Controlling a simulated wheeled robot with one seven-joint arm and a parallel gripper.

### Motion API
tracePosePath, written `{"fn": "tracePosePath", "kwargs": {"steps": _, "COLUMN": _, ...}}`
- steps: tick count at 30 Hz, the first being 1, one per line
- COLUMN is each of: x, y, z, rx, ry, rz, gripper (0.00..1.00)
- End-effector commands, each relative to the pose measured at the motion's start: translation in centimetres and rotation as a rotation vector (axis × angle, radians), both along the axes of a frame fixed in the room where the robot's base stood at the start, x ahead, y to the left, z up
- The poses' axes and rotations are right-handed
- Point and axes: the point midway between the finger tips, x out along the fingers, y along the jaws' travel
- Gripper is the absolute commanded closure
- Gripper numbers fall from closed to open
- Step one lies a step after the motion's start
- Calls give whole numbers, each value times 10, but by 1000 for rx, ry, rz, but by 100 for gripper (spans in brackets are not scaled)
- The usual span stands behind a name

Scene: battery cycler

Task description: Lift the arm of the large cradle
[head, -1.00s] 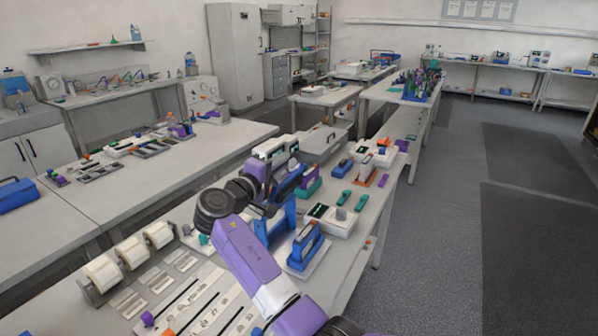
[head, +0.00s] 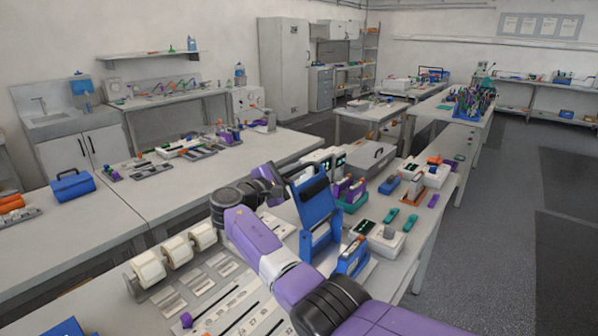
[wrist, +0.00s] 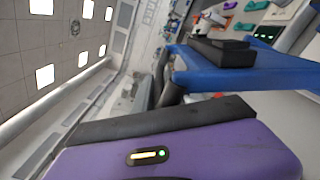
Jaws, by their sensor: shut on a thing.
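The large cradle (head: 318,244) is blue and stands on the near bench in the head view. Its broad blue arm (head: 317,204) is raised steeply, with a dark pad (head: 314,187) near its top. In the wrist view, the blue arm (wrist: 245,72) and its dark pad (wrist: 222,50) cross the upper right. My gripper (head: 284,184) is at the left edge of the raised arm, shut on it. The fingertips are small and partly hidden in the head view, so the exact contact does not show.
A smaller blue cradle (head: 352,258) stands close at the right of the large one. White devices (head: 386,240) and teal pieces (head: 410,222) lie farther right. White rolls (head: 175,250) stand at the bench's left. The aisle floor (head: 490,230) on the right is clear.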

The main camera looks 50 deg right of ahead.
Motion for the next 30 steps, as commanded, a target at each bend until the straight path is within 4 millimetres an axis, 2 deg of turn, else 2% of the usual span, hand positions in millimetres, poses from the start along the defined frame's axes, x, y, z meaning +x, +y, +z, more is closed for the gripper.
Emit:
{"fn": "tracePosePath", "kwargs": {"steps": 19, "x": 5, "y": 1, "z": -6, "rx": -2, "ry": 48, "rz": 6, "gripper": 100}}
{"fn": "tracePosePath", "kwargs": {"steps": 20, "x": 5, "y": 1, "z": -6, "rx": -3, "ry": 48, "rz": 7, "gripper": 80}}
{"fn": "tracePosePath", "kwargs": {"steps": 22, "x": 5, "y": 1, "z": -6, "rx": -3, "ry": 48, "rz": 7, "gripper": 66}}
{"fn": "tracePosePath", "kwargs": {"steps": 30, "x": 3, "y": 0, "z": -5, "rx": -3, "ry": 47, "rz": 2, "gripper": 64}}
